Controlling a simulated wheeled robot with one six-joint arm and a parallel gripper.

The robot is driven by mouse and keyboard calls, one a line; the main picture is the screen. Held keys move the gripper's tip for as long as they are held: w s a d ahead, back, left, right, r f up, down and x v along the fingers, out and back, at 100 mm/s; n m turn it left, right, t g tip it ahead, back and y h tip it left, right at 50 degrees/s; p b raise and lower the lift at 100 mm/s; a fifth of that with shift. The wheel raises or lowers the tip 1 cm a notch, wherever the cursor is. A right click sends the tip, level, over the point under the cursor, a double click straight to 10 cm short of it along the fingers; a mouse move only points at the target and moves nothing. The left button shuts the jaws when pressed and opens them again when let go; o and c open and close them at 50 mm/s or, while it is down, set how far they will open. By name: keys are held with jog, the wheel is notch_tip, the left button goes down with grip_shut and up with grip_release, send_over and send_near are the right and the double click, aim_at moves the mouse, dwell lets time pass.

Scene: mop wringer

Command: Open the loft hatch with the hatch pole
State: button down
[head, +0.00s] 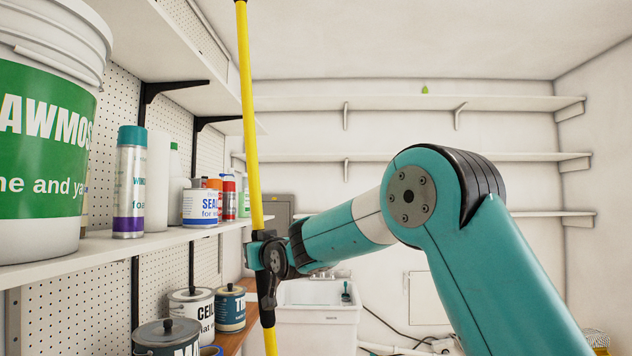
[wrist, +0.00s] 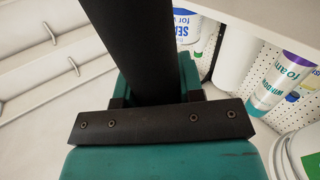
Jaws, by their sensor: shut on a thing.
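The hatch pole (head: 249,110) is a long yellow rod in the head view. It stands nearly upright, its top leaning slightly left, and runs out of the picture at the top, so its upper end is hidden. My gripper (head: 266,254) is shut on the pole low down, and a yellow length shows below the jaws. In the wrist view a broad dark bar (wrist: 142,45) rises from the gripper; I cannot tell whether it is a finger or part of the pole. The loft hatch is not in view.
A shelf (head: 95,250) with a large bucket (head: 45,150), a spray can (head: 130,185) and several containers runs close left of the pole. Paint cans (head: 230,308) stand below. A white sink (head: 318,310) and wall shelves (head: 390,102) are behind. The ceiling (head: 420,40) looks clear at right.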

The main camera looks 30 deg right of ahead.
jog(key=s+r+p, duration=0.2)
jog(key=s+r, duration=0.6)
jog(key=r, duration=0.5)
jog(key=s+r+p, duration=0.2)
jog(key=s+r, duration=0.7)
jog(key=r, duration=0.4)
jog(key=s+r+p, duration=0.2)
jog(key=s+r, duration=0.6)
jog(key=r, duration=0.6)
jog(key=shift+s+n, duration=0.3)
jog(key=shift+s, duration=0.05)
jog(key=shift+d, duration=0.1)
jog(key=shift+r+p, duration=0.25)
jog(key=shift+p, duration=0.1)
jog(key=shift+s+r, duration=0.15)
jog(key=shift+r, duration=0.15)
